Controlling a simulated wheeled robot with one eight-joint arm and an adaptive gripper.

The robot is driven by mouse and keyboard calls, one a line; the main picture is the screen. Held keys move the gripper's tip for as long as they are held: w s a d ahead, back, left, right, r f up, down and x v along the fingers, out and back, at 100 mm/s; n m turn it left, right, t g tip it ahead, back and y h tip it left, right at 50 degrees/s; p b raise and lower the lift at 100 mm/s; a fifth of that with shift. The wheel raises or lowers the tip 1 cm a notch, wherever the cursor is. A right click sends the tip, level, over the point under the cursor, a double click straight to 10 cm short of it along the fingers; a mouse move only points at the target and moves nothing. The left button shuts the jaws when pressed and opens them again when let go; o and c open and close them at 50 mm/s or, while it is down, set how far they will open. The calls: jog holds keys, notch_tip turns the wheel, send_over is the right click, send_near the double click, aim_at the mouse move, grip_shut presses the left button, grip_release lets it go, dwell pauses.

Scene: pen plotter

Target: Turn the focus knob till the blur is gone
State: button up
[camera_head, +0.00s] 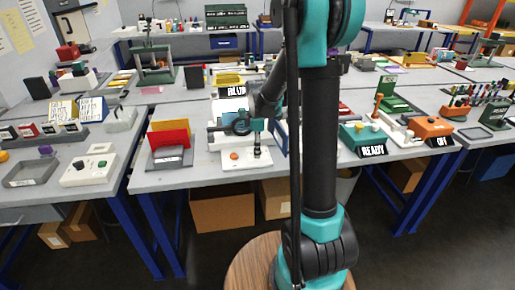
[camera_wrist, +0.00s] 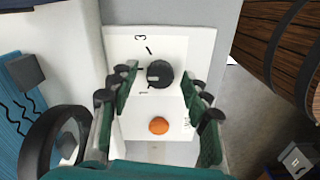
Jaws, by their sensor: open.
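A round black knob (camera_wrist: 160,73) sits on a white panel with printed numbers, 1 and 3 legible, beside it. A pale pointer mark on the knob faces the left side, toward the numbers. My gripper (camera_wrist: 160,84) is open, with one green finger on each side of the knob; whether they touch it is unclear. An orange button (camera_wrist: 158,125) is below the knob in the wrist view and also shows in the head view (camera_head: 234,155). In the head view a sign reading BLUR (camera_head: 236,91) stands above the white device; my gripper hides the knob there.
Red and yellow folders (camera_head: 170,134) stand left of the device. A green box with a READY sign (camera_head: 373,150) and an orange box with an OFF sign (camera_head: 441,142) are to the right. A wooden barrel-like thing (camera_wrist: 275,40) is at the wrist view's upper right.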

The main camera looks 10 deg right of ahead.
grip_shut()
jog(key=shift+m, duration=0.3)
jog(key=m, duration=1.1)
dwell(0.4)
jog(key=shift+m, duration=0.3)
grip_release()
